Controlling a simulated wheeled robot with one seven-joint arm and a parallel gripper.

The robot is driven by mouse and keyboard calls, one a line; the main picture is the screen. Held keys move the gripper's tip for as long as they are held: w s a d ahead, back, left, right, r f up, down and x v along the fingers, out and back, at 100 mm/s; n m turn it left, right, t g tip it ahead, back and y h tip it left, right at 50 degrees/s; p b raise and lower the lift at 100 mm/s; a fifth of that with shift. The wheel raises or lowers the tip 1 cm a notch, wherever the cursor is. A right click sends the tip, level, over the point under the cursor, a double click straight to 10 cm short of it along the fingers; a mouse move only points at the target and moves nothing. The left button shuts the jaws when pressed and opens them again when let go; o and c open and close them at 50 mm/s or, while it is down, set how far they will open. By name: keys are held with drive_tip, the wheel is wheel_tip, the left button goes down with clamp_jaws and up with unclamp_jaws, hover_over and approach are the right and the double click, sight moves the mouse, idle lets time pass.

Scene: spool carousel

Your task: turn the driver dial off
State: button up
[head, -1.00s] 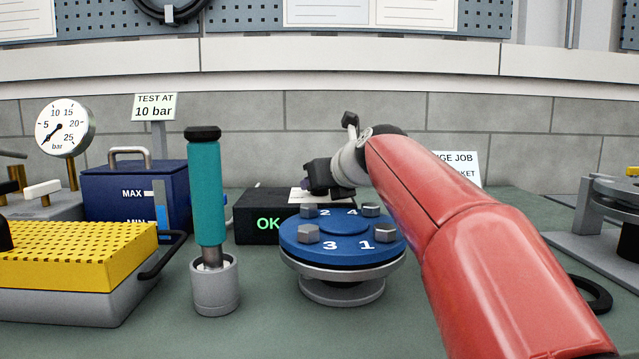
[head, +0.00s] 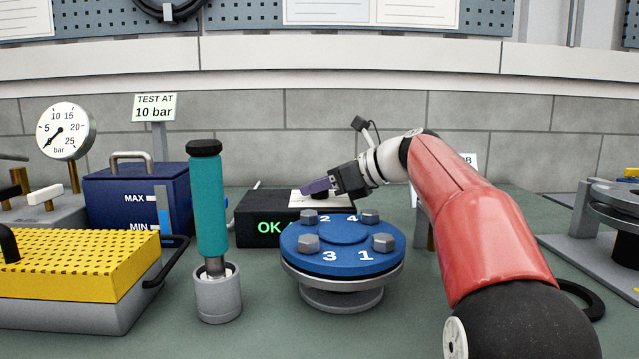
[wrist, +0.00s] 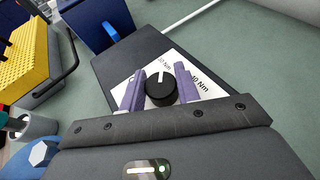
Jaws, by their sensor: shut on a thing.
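The driver dial (wrist: 160,93) is a round black knob with a white pointer line, on a white label plate (wrist: 212,80) on top of the dark driver box (head: 247,222). In the wrist view its pointer is toward the top of the picture, near one of two "Nm" labels whose text is partly covered. My gripper (wrist: 159,88) has its purple fingers on both sides of the knob and is shut on it. In the head view my gripper (head: 314,187) is over the box's top, and the knob is mostly hidden. A green "OK" shows on the box's front.
A yellow perforated case (head: 75,260) and a blue tank (head: 120,200) are further left.

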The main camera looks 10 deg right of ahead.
idle(0.4)
drive_tip(key=o, duration=1)
drive_tip(key=shift+v, duration=3.9)
drive_tip(key=shift+w+d, duration=0.1)
